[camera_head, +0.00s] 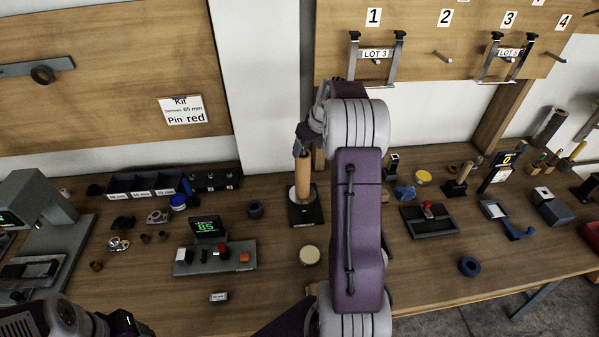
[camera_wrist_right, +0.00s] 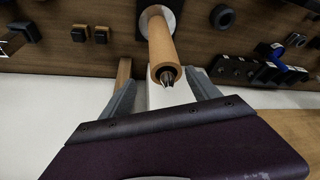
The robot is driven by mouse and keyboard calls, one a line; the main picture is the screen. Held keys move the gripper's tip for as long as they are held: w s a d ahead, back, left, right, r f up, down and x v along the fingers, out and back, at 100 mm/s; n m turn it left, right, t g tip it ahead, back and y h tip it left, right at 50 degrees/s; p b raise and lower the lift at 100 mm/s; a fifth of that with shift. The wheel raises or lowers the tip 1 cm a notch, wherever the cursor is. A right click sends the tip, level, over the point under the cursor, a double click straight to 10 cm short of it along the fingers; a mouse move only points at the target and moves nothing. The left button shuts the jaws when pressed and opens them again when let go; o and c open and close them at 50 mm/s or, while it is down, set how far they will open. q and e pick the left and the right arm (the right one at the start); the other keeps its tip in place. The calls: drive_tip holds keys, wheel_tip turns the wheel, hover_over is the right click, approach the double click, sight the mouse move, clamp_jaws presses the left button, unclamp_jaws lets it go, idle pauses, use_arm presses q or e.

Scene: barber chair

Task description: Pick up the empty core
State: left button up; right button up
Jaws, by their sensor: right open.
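The core (camera_head: 302,180) is a tan-brown cylinder standing upright on a dark square base (camera_head: 306,213) on the bench. In the right wrist view the core (camera_wrist_right: 162,45) shows with a metal spindle tip poking from its near end. My right gripper (camera_head: 303,140) is at the top of the core, partly hidden by my own arm. In the wrist view its two fingers (camera_wrist_right: 165,92) are spread apart, one either side of the core's near end. I see no contact. My left arm shows only in part at the lower left; its fingers do not show.
A control box with a green display (camera_head: 208,228) stands left of the core's base. A cream round disc (camera_head: 309,255) lies in front. A dark ring (camera_head: 255,209) stands close left.

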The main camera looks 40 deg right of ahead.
sight(303, 175)
drive_tip(key=x, duration=0.2)
drive_tip(key=p+x, duration=0.1)
drive_tip(key=x, duration=0.2)
drive_tip(key=a+x, duration=0.1)
drive_tip(key=x, duration=0.1)
drive_tip(key=shift+f, duration=0.2)
drive_tip(key=shift+w+d+f, duration=0.1)
drive_tip(key=shift+w+f, duration=0.25)
drive_tip(key=shift+f, duration=0.3)
drive_tip(key=shift+s+r, duration=0.1)
clamp_jaws()
